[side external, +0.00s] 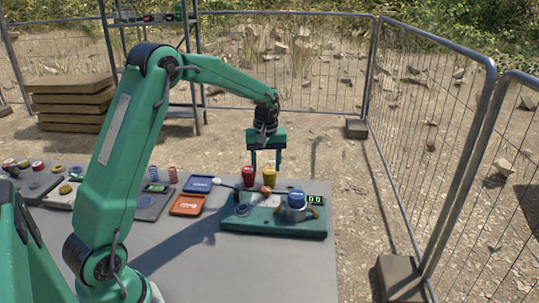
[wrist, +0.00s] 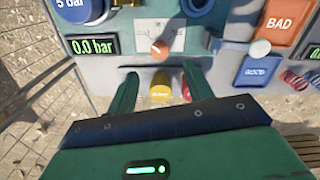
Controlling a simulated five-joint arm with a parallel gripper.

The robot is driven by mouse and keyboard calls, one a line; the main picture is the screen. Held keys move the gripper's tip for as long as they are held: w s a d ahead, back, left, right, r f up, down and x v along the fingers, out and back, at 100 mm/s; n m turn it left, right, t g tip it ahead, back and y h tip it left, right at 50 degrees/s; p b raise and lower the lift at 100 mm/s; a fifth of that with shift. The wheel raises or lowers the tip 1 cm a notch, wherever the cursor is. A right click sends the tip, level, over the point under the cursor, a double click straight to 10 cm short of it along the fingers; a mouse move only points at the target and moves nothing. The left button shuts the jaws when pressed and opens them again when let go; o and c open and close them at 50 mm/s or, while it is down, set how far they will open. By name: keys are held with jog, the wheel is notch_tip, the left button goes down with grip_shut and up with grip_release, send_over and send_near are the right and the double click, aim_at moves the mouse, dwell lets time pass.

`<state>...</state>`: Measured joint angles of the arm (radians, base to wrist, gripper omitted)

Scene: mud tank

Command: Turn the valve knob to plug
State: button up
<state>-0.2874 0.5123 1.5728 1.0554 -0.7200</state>
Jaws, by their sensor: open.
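The valve knob is a small orange knob (wrist: 160,49) on a pale plate (wrist: 176,33) in the wrist view. It also shows in the side view (side external: 265,190) on the green-grey test block (side external: 275,226). Markings on the plate are too small to read. My gripper (wrist: 160,69) is open, its two green fingers spread and empty, with the knob beyond the fingertips between their lines. In the side view my gripper (side external: 265,167) points down above the back of the block, near the red and yellow cups, apart from the knob.
A red cup (side external: 248,174) and yellow cup (side external: 269,177) stand behind the knob. Blue GOOD (wrist: 257,71) and orange BAD (wrist: 280,22) trays lie beside the block. Fencing surrounds the table.

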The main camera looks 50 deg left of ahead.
aim_at(266, 189)
jog(key=shift+f, duration=0.15)
jog(key=shift+f, duration=3.8)
jog(key=shift+c, duration=0.2)
jog(key=c, duration=0.9)
